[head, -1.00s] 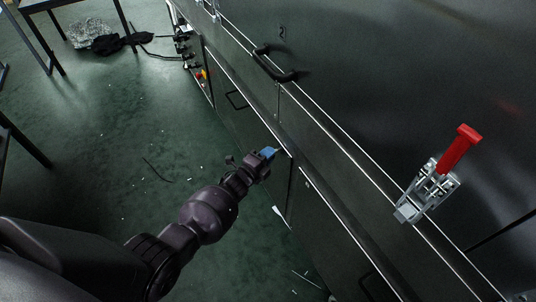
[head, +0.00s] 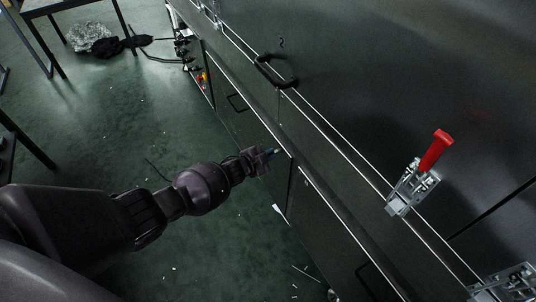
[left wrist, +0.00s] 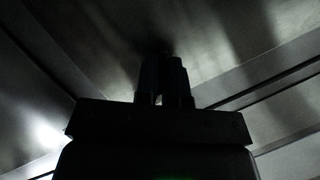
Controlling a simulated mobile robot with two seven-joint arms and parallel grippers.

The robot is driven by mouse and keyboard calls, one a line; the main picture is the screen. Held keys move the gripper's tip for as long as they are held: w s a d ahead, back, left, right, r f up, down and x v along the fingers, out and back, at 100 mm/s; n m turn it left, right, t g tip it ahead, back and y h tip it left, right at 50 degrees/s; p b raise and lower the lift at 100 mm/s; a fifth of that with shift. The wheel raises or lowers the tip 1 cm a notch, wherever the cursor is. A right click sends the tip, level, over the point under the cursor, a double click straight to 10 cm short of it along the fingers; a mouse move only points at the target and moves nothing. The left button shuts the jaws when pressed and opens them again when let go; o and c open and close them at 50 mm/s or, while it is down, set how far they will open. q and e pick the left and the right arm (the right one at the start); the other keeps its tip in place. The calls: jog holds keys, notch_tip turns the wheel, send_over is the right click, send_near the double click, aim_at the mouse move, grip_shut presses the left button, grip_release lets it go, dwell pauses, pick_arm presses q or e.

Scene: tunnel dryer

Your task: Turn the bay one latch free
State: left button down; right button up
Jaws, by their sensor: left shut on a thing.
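My left gripper (head: 270,153) is at the dark lower panel (head: 243,127) of the dryer's side, near the panel's right edge. In the left wrist view its two dark fingers (left wrist: 162,72) are close together, pointing at a dark metal surface. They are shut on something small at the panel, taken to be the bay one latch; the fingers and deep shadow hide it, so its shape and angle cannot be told. My right gripper is not in view.
A toggle clamp with a red handle (head: 436,151) stands on the ledge at right, with another clamp (head: 507,283) at the lower right corner. A black handle (head: 272,72) is on the upper panel. The green floor (head: 100,135) at left is mostly clear.

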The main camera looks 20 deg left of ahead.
pick_arm(q)
jog(key=shift+w+a+n+g+h+b, duration=0.15)
jog(key=shift+n+g+h, duration=0.5)
jog(key=shift+n, duration=0.65)
jog(key=shift+s+d+n+g+h+b, duration=0.1)
jog(key=shift+n+g+h+b, duration=0.15)
jog(key=shift+n+g+h, duration=0.7)
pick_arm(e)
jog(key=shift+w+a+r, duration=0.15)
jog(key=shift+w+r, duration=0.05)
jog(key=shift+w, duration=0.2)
pick_arm(q)
jog(key=shift+n+t+y, duration=0.3)
jog(key=shift+n+t, duration=0.1)
jog(key=shift+n, duration=0.05)
jog(key=c, duration=1.2)
grip_release()
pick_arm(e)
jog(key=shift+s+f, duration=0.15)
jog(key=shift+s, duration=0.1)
